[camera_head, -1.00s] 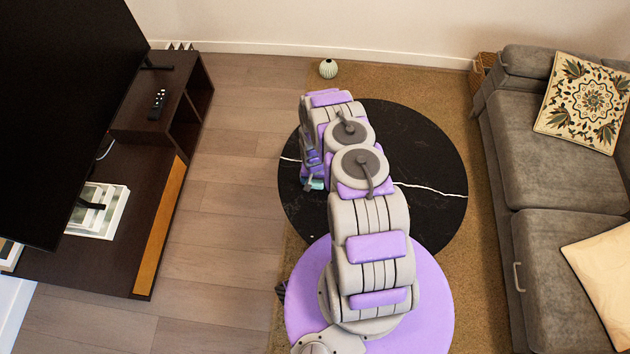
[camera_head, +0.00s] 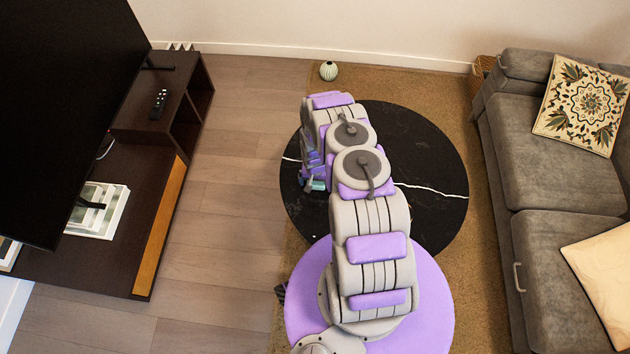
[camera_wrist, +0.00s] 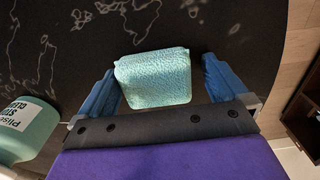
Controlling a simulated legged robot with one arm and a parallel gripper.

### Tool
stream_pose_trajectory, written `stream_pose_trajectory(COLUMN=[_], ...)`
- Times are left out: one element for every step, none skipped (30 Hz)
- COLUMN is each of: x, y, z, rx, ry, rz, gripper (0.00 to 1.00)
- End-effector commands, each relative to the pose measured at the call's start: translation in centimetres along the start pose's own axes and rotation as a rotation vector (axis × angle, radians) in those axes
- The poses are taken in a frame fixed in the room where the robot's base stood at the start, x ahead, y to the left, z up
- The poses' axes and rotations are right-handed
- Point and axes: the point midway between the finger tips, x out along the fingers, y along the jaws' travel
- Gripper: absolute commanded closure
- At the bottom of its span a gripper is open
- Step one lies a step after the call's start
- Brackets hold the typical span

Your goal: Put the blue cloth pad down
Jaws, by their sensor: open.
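The blue cloth pad (camera_wrist: 153,78) looks pale teal and textured, like a small rounded block, in the wrist view. It lies between the two blue fingers of my gripper (camera_wrist: 158,76), with dark gaps showing on both sides. My gripper is open. The black round table (camera_wrist: 75,45) with white veins is behind the pad; whether the pad rests flat on it is hard to tell. In the head view my gripper (camera_head: 308,180) hangs over the left part of the black table (camera_head: 430,150), mostly hidden by my arm. A small teal patch shows beside it there.
A teal container (camera_wrist: 28,130) with a white label is left of my gripper in the wrist view. A grey sofa (camera_head: 550,170) stands right, a dark TV cabinet (camera_head: 130,200) left. A small pale vase (camera_head: 328,70) is behind the table. Wooden floor is clear at left.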

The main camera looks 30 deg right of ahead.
Motion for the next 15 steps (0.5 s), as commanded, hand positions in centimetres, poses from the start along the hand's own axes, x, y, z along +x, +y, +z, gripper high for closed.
stream_pose_trajectory(x=[-0.3,-0.6,-1.0,-1.4,-1.8,-2.5,-3.1,-3.7,-4.6,-5.2,-5.8,-6.6,-7.2,-7.9,-8.7], y=[0.1,0.1,0.1,0.1,0.1,0.1,0.1,0.1,0.1,0.1,0.1,0.1,0.1,0.0,0.0], z=[-0.1,-0.1,-0.1,-0.1,-0.2,-0.2,-0.2,-0.2,-0.2,-0.1,-0.1,-0.1,-0.2,-0.2,-0.2], rx=[0.002,0.002,0.002,0.002,0.001,0.0,0.0,0.0,0.0,0.0,0.001,0.001,0.0,0.002,0.002], ry=[0.001,0.001,0.001,0.001,0.001,0.002,0.003,0.003,0.003,0.002,0.002,0.002,0.004,0.005,0.005], rz=[0.0,-0.001,-0.001,-0.002,-0.002,-0.002,-0.002,-0.001,-0.001,0.0,0.0,0.0,0.0,0.0,0.001], gripper=[0.0,0.0,0.0,0.0,0.0,0.0,0.0,0.0,0.0,0.0,0.0,0.0,0.0,0.0,0.0])
